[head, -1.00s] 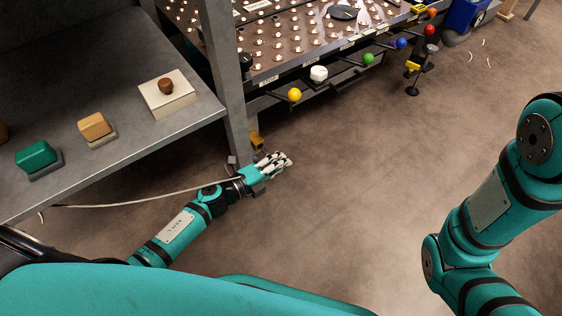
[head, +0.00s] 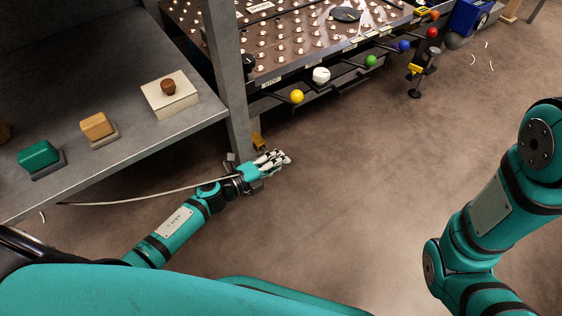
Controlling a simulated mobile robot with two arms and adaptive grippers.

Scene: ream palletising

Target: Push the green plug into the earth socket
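My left gripper (head: 274,160) is low beside the foot of the grey bench leg (head: 236,125), with its pale fingers pointing right. I cannot tell whether the fingers are open or shut on something. A thin pale cable (head: 140,194) runs from the left to its wrist. No green plug is distinguishable. A small yellow piece (head: 258,141) is at the leg, just behind the fingers. A small grey piece (head: 231,158) is beside the wrist. I cannot make out which is the earth socket. My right arm is at the right edge, its gripper out of view.
The grey bench (head: 140,125) holds a green block (head: 38,153), a tan block (head: 96,125) and a white box with a brown knob (head: 170,95). A ball-transfer table (head: 290,40) with coloured knobs stands behind. The brown floor (head: 370,180) at centre is clear.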

